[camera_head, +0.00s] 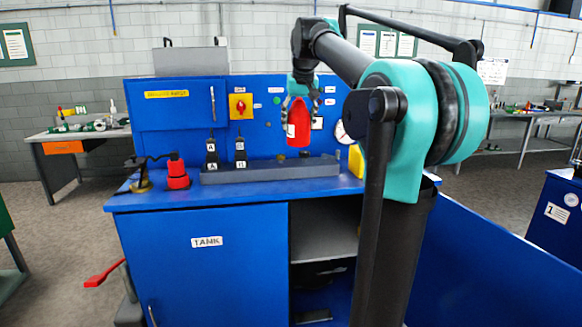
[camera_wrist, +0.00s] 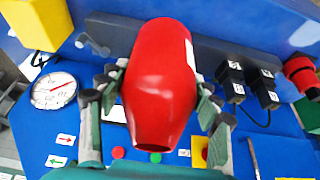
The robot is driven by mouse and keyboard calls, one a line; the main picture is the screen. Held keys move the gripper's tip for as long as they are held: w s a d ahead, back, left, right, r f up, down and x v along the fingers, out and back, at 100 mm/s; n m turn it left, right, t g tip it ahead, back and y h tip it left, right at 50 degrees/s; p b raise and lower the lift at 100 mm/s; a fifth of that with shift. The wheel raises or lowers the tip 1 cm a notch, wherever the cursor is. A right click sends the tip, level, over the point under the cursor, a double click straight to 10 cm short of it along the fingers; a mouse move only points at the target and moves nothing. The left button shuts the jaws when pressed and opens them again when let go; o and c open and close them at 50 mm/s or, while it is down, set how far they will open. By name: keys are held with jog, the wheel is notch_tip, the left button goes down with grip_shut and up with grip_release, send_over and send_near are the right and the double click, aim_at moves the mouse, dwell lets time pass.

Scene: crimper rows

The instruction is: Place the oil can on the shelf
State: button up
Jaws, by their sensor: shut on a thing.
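The red oil can (camera_head: 299,128) is in my gripper (camera_head: 302,104), held above the blue bench. It hangs in front of the blue back panel. In the wrist view, the oil can (camera_wrist: 160,75) fills the middle, with fingers of my gripper (camera_wrist: 157,97) closed on both sides. A white label shows on its side. An open shelf compartment (camera_head: 325,238) lies under the bench top, right of the TANK door; my arm partly hides its right side.
A long grey block (camera_head: 270,173) runs along the bench top below the can. Two black labelled blocks (camera_head: 212,154), a red-capped part (camera_head: 178,174) and a brass piece (camera_head: 142,180) stand to the left. A yellow container (camera_head: 356,161) stands to the right.

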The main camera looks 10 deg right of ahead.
aim_at(301, 143)
notch_tip(301, 143, down, 14)
jog(key=shift+f, duration=0.25)
dwell(0.3)
jog(key=shift+f, duration=0.15)
jog(key=o, duration=1.4)
jog(key=shift+c, duration=0.2)
jog(key=v, duration=1.2)
